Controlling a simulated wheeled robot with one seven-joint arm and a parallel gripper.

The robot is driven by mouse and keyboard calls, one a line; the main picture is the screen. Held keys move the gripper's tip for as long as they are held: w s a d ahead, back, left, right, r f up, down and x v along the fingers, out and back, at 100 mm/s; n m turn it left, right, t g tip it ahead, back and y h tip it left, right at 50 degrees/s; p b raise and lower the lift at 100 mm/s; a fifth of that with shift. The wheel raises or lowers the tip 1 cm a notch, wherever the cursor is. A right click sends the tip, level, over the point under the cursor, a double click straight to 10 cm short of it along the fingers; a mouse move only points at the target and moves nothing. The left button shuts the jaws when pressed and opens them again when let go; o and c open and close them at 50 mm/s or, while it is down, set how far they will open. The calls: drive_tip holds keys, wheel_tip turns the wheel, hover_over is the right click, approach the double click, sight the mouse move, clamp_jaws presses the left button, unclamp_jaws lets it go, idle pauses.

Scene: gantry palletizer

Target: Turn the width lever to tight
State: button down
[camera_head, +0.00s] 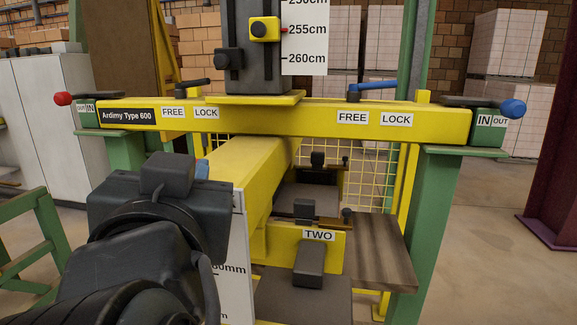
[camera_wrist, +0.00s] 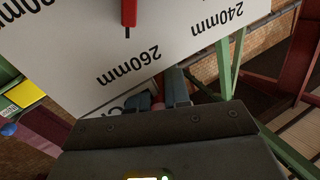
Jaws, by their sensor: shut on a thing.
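The white width scale board (camera_head: 234,270) hangs under the yellow arm (camera_head: 265,160), behind my gripper. In the wrist view the scale (camera_wrist: 180,45) reads 240mm and 260mm, and a red pointer (camera_wrist: 129,12) stands near 260mm. A label at the board's lower edge is mostly covered. My gripper (camera_wrist: 160,108) is at this edge and shut on the width lever, a blue-grey piece (camera_wrist: 178,88) showing just beyond the dark gripper body. The fingertips and most of the lever are hidden. In the head view my wrist covers the grip, with a small blue patch (camera_head: 202,168) beside it.
The yellow crossbeam (camera_head: 280,118) carries FREE and LOCK labels, with a black lever (camera_head: 190,84) and a blue lever (camera_head: 375,85). A red knob (camera_head: 62,98) and a blue knob (camera_head: 513,108) stick out at its ends. A TWO block (camera_head: 318,236) stands right of the board.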

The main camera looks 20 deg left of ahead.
drive_tip(key=c, duration=1.1)
unclamp_jaws()
drive_tip(key=v, duration=0.7)
drive_tip(key=shift+s+d, duration=0.15)
drive_tip(key=shift+s, duration=0.25)
drive_tip(key=shift+c, duration=0.4)
